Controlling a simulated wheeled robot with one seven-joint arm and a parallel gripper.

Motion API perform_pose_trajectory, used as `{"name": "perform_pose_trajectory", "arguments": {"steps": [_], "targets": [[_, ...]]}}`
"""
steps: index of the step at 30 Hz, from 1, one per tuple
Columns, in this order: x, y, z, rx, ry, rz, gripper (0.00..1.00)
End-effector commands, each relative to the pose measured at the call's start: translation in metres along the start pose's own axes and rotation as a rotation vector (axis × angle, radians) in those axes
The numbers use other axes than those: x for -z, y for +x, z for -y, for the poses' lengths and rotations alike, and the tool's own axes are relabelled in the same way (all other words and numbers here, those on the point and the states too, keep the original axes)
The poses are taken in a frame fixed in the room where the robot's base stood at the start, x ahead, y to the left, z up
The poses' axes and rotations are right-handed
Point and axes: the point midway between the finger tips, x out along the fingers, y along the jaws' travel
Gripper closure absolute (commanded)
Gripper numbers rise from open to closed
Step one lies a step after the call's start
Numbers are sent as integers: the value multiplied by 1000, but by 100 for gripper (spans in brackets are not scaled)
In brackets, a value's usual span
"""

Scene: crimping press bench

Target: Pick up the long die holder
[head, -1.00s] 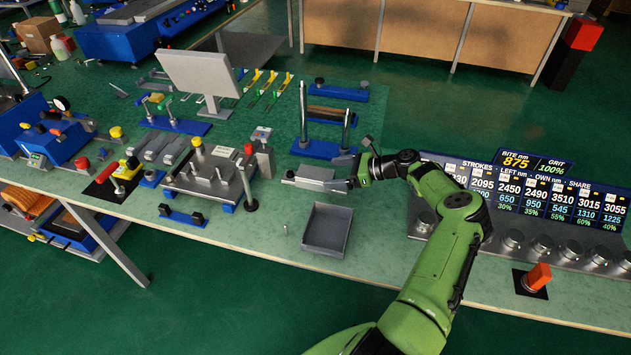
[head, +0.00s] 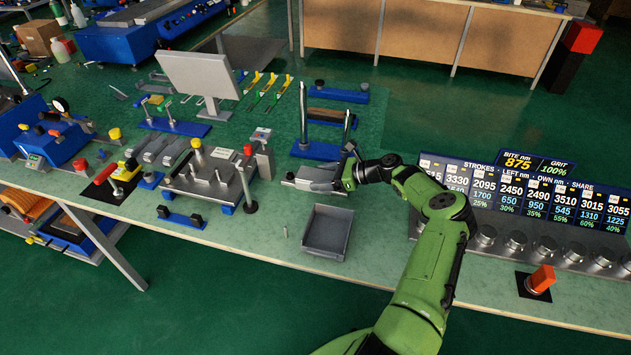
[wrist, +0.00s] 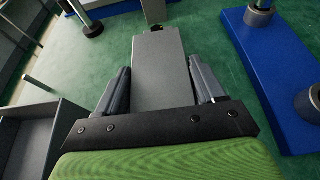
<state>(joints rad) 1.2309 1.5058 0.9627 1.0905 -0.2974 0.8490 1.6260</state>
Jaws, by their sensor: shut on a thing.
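The long die holder is most likely the grey oblong block (head: 312,178) on the bench, just left of my gripper in the head view. In the wrist view the same long grey block (wrist: 160,70) runs straight out from between the fingers. My gripper (wrist: 163,88) is shut on it, one finger along each long side. In the head view my gripper (head: 338,178) reaches in from the right, at the block's right end. Whether the block still touches the bench is hard to tell.
A grey open tray (head: 326,232) stands in front of the block. A blue base with two upright posts (head: 318,152) stands behind it. A press with a grey plate (head: 205,178) is to the left. A display panel with several round knobs (head: 520,195) is to the right.

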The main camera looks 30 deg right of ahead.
Motion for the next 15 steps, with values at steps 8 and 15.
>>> {"name": "perform_pose_trajectory", "arguments": {"steps": [8,15], "targets": [[-4,-1,1,2,-5,4,95],[-48,-19,1,2,-9,4,95]]}}
